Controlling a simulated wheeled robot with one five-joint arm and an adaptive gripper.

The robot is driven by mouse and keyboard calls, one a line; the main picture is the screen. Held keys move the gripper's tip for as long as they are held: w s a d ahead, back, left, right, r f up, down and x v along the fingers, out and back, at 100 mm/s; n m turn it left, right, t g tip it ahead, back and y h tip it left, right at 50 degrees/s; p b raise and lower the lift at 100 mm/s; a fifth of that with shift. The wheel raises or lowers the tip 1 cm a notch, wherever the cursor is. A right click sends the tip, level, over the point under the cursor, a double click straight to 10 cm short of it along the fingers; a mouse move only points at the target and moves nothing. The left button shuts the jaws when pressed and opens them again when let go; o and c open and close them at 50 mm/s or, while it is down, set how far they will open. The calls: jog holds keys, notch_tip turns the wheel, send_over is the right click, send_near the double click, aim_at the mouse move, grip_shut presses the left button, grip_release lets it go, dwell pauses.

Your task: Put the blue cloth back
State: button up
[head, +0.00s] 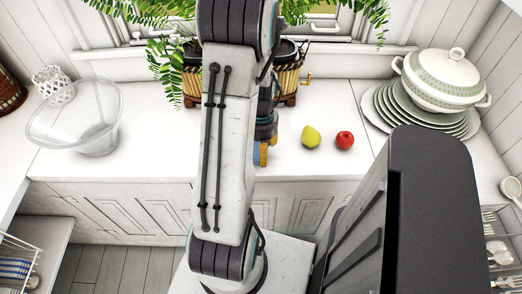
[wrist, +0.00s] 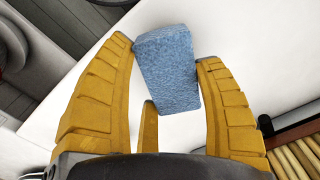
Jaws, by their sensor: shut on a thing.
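The blue cloth (wrist: 168,72) looks like a thick, rough-textured block in the wrist view. My gripper (wrist: 165,52) is shut on it, with yellow fingers on its left and right sides. The cloth tilts and sticks out past the fingertips, above a white surface. In the head view, only a bit of my gripper's yellow fingers (head: 263,153) shows beside my arm, over the counter's front edge.
The white counter (head: 350,93) holds a clear bowl (head: 75,115), a pear (head: 311,136), an apple (head: 345,140), stacked plates (head: 385,105) with a tureen (head: 445,80), and planters behind my arm. A wire basket (head: 22,245) with a blue-striped item is lower left. Cutlery (head: 490,245) lies lower right.

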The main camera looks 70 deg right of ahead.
jog(key=shift+f, duration=0.7)
jog(key=shift+f, duration=0.15)
jog(key=o, duration=1.2)
